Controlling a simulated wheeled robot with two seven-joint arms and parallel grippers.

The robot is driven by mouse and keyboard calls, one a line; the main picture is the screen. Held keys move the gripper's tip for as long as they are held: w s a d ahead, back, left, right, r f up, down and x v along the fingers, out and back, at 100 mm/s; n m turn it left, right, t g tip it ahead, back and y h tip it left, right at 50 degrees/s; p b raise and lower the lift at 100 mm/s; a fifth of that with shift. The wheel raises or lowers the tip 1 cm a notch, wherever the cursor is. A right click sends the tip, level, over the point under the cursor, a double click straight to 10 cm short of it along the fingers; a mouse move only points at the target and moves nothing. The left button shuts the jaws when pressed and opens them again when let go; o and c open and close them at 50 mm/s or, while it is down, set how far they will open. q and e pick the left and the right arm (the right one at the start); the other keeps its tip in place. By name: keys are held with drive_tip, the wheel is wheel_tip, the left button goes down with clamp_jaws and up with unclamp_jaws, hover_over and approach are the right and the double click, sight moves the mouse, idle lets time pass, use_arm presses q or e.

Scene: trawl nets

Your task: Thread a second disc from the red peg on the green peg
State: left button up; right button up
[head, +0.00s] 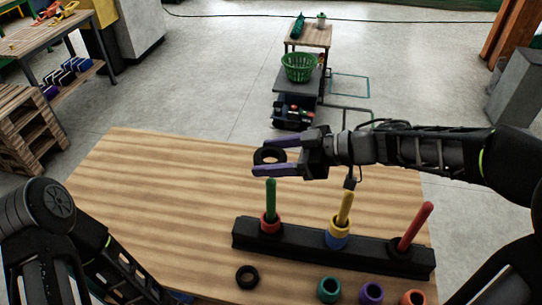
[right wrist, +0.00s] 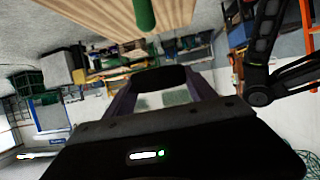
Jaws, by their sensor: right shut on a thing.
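My right gripper (head: 268,160) is shut on a black disc (head: 270,150), held above and just behind the tip of the green peg (head: 270,196). The disc and peg look apart. The right wrist view shows the black disc (right wrist: 160,76) between the fingers and the green peg (right wrist: 146,14) beyond it. A red disc (head: 269,224) sits around the green peg's base. The red peg (head: 415,224) leans to the right, with something dark at its base, perhaps a disc or the bar. My left arm is at lower left; its gripper is not clearly visible.
The yellow peg (head: 345,206) between them carries a yellow disc (head: 338,227) above a blue disc (head: 336,239). The pegs stand on a black bar (head: 300,252). Loose black (head: 247,276), teal (head: 328,289), purple (head: 371,293) and orange (head: 413,298) rings lie in front. The table's left is clear.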

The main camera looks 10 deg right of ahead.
drive_tip(key=shift+f+b, duration=2.1)
drive_tip(key=shift+b, duration=0.35)
drive_tip(key=shift+f+b, duration=0.5)
drive_tip(key=shift+f, duration=0.75)
drive_tip(key=o, duration=1.6)
drive_tip(key=shift+c, duration=0.2)
drive_tip(key=shift+d, duration=0.1)
drive_tip(key=v, duration=0.7)
drive_tip(key=shift+s+d, duration=0.2)
drive_tip(key=shift+d, duration=0.05)
